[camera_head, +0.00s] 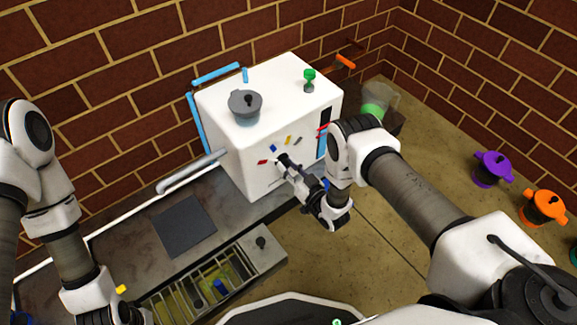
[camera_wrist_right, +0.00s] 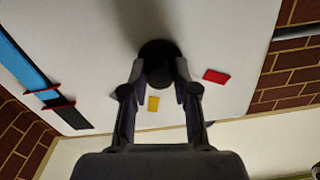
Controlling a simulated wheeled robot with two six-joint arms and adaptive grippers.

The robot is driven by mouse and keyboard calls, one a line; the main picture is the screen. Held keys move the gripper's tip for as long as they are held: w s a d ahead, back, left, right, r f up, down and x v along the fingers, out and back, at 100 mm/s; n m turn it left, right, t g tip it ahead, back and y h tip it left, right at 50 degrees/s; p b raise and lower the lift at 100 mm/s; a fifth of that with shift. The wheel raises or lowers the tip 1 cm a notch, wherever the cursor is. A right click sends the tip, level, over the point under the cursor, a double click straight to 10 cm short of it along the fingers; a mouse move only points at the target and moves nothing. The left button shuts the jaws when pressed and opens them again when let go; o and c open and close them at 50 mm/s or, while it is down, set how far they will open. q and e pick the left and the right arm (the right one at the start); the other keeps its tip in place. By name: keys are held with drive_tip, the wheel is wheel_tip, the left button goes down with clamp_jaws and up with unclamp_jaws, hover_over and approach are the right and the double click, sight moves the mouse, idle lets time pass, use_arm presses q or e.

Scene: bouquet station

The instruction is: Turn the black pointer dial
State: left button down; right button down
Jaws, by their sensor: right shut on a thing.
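The black pointer dial (camera_wrist_right: 157,50) sits on the front face of a white box-shaped machine (camera_head: 226,148). My right gripper (camera_head: 284,160) reaches the front face and is shut on the dial; in the wrist view its two fingers (camera_wrist_right: 158,80) lie on either side of it. The pointer's direction is hidden by the fingers. Coloured marks surround the dial, including a red mark (camera_wrist_right: 216,76) and a yellow mark (camera_wrist_right: 153,103). My left gripper (camera_head: 112,316) is at the bottom left edge, partly cut off, away from the dial.
A grey lidded pot (camera_head: 245,107) and a green knob (camera_head: 309,76) are on the machine's top. A wire-rack drawer (camera_head: 258,248) is below left. A clear jug (camera_head: 377,101) stands behind my right arm. Purple (camera_head: 492,168) and orange (camera_head: 544,207) pots stand at right.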

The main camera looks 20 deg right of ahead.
drive_tip(key=m, duration=0.5)
drive_tip(key=shift+m, duration=0.3)
idle(0.4)
drive_tip(key=c, duration=0.9)
unclamp_jaws()
drive_tip(key=v, duration=1.2)
